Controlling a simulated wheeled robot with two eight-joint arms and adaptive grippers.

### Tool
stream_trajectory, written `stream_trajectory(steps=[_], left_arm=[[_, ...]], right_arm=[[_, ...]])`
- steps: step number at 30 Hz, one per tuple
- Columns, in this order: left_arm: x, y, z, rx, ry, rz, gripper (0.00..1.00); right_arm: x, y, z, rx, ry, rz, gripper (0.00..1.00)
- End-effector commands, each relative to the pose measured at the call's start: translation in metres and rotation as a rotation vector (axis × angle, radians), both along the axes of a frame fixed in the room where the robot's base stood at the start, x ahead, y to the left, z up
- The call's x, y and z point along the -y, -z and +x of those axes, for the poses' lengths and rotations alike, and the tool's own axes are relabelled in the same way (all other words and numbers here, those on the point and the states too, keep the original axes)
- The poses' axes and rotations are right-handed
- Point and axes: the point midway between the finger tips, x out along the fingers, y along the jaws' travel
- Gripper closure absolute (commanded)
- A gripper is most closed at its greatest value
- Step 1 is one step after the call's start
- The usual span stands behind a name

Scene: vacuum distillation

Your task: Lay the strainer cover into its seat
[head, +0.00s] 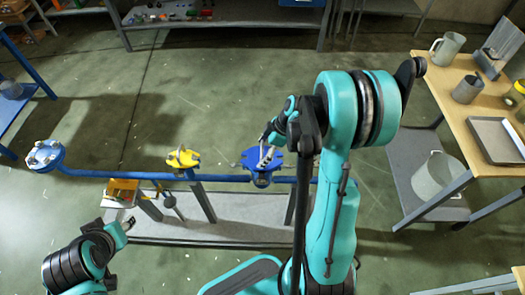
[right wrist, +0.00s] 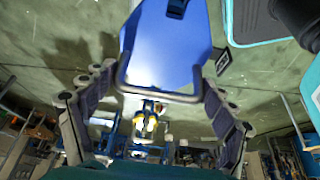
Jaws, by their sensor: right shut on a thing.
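The strainer cover (head: 250,156) is a blue plate above the strainer body (head: 262,180) on the blue pipe. In the right wrist view the cover (right wrist: 165,45) is a blue, angular plate with a grey bar handle, between the two fingers. My right gripper (head: 268,150) is shut on the cover, over the strainer. Whether the cover touches its seat cannot be told, as the cover and gripper hide the opening. My left gripper (head: 122,228) is at the lower left, away from the strainer; its jaws are too small to judge.
The blue pipe (head: 110,173) runs left to a flanged end (head: 45,155), past a yellow fitting (head: 183,158), above a grey base (head: 240,226). An orange block (head: 123,190) sits near its left end. A wooden table (head: 452,85) with metal vessels stands at right.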

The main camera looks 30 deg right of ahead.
Motion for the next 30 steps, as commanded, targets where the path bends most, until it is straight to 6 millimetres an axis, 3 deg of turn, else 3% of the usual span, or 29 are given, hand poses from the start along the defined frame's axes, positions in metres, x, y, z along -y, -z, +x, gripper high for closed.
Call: stream_trajectory(steps=[23,24,25,30], left_arm=[[0.000,0.016,0.000,0.000,0.000,0.000,0.60],[0.000,0.015,0.000,0.000,0.000,0.000,0.60],[0.000,0.015,0.000,0.000,0.000,0.000,0.60],[0.000,0.015,0.000,0.000,0.000,0.000,0.60]], right_arm=[[0.000,0.016,0.000,0.001,0.000,0.001,0.76],[0.000,0.016,0.000,0.001,0.000,0.001,0.05],[0.000,0.015,0.000,0.001,0.000,0.001,0.00],[0.000,0.015,0.000,0.001,0.000,0.001,0.00]])
